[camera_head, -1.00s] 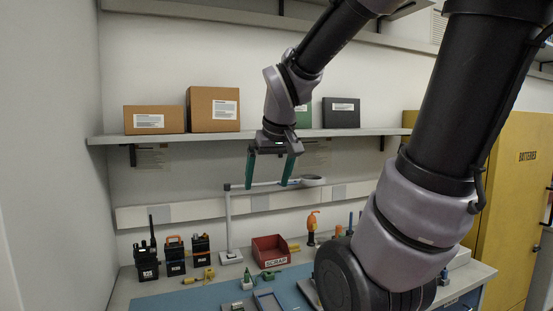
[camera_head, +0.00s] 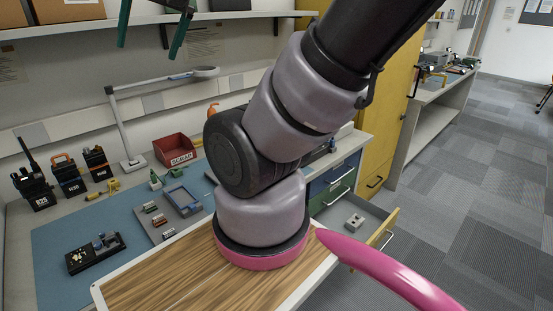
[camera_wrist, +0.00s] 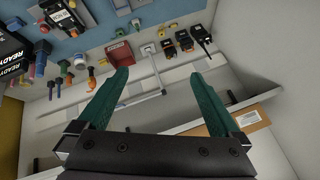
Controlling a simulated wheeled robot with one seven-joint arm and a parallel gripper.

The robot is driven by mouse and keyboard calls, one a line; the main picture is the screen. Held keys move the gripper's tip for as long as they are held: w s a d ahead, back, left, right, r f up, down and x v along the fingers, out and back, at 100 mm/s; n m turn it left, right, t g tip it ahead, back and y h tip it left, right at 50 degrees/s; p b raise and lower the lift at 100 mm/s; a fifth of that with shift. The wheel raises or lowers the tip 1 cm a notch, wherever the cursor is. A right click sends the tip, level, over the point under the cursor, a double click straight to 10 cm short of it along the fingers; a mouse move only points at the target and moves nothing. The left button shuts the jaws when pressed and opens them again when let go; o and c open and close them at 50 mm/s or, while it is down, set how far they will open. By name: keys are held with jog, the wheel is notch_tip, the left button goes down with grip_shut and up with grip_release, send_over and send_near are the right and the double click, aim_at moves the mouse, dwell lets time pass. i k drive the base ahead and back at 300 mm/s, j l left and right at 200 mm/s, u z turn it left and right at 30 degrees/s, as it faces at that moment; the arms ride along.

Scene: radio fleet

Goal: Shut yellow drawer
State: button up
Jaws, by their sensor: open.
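The yellow drawer (camera_head: 393,219) is at the lower right in the head view, pulled out from under the bench. Its yellow front has a light bar handle, and a small grey object (camera_head: 354,221) lies inside it. Part of the drawer is hidden behind my arm and the pink part in front. My gripper (camera_head: 150,42) is high at the upper left, far from the drawer, and its green fingers are apart. In the wrist view my gripper (camera_wrist: 158,88) is open with nothing held between the fingers. The drawer does not show there.
A green drawer (camera_head: 332,194) and a blue drawer (camera_head: 337,172) are closed above. A yellow cabinet (camera_head: 383,130) stands beyond. The bench holds radios (camera_head: 68,176), a red scrap bin (camera_head: 177,149) and a lamp (camera_head: 123,120). Carpeted floor (camera_head: 480,180) at right is free.

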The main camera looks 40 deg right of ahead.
aim_at(378, 222)
jog(key=k+z, duration=0.1)
jog(key=z, duration=0.6)
jog(key=k+l+z, duration=0.6)
jog(key=z, duration=0.15)
jog(key=k+l, duration=0.2)
jog(key=l, duration=0.15)
jog(key=k+l+z, duration=0.1)
jog(key=l, duration=0.25)
jog(key=k+l, duration=0.25)
jog(key=i+j+z, duration=0.3)
jog(key=i+j, duration=0.15)
jog(key=j, duration=0.3)
